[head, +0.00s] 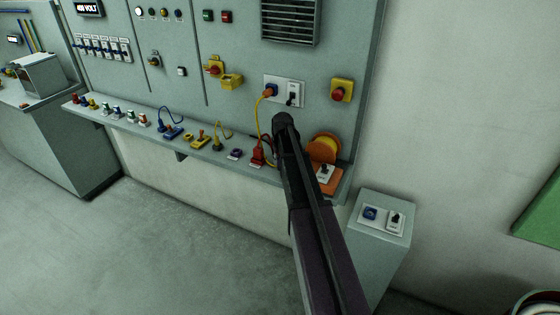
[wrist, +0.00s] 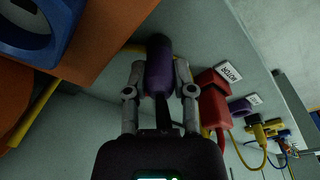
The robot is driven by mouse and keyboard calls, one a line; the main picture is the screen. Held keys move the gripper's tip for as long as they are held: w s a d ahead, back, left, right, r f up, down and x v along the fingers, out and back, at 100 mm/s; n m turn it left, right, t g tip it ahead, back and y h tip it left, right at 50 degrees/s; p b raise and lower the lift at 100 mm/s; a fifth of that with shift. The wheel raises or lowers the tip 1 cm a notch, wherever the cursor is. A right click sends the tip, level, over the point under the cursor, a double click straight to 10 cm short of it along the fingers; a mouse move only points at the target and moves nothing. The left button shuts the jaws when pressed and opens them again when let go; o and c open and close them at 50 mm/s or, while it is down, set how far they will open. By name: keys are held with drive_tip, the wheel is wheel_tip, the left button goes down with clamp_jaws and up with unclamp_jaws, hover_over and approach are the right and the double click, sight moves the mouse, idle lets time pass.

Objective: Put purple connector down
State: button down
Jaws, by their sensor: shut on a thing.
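In the wrist view the purple connector (wrist: 160,66) sits between the two fingers of my gripper (wrist: 159,76), which is shut on it. A dark part shows below its purple body. A purple ring-shaped piece (wrist: 240,107) stands apart to the right, by a white label. In the head view a small purple piece (head: 235,154) sits on the panel's shelf (head: 211,154). My arm covers part of the shelf's right end there, and the held connector cannot be made out in that view.
A red connector (wrist: 213,104) stands close right of my gripper, beside a "MOTOR" label (wrist: 229,71). An orange block (wrist: 112,22) is close on the left. Yellow and blue connectors with cables line the shelf. A grey pedestal (head: 384,235) stands right of the panel.

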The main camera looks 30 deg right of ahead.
drive_tip(key=shift+f, duration=0.2)
drive_tip(key=shift+c, duration=2.3)
unclamp_jaws()
drive_tip(key=shift+r, duration=0.1)
drive_tip(key=shift+r, duration=0.15)
wheel_tip(320, 180, up, 12)
drive_tip(key=s+p, duration=0.1)
drive_tip(key=p, duration=1.1)
drive_tip(key=shift+s, duration=0.4)
drive_tip(key=shift+a, duration=0.1)
drive_tip(key=s+a+n+g, duration=0.1)
drive_tip(key=s+a, duration=2.2)
drive_tip(key=shift+s+f+g, duration=0.2)
drive_tip(key=shift+s+g, duration=0.15)
drive_tip(key=shift+g, duration=0.05)
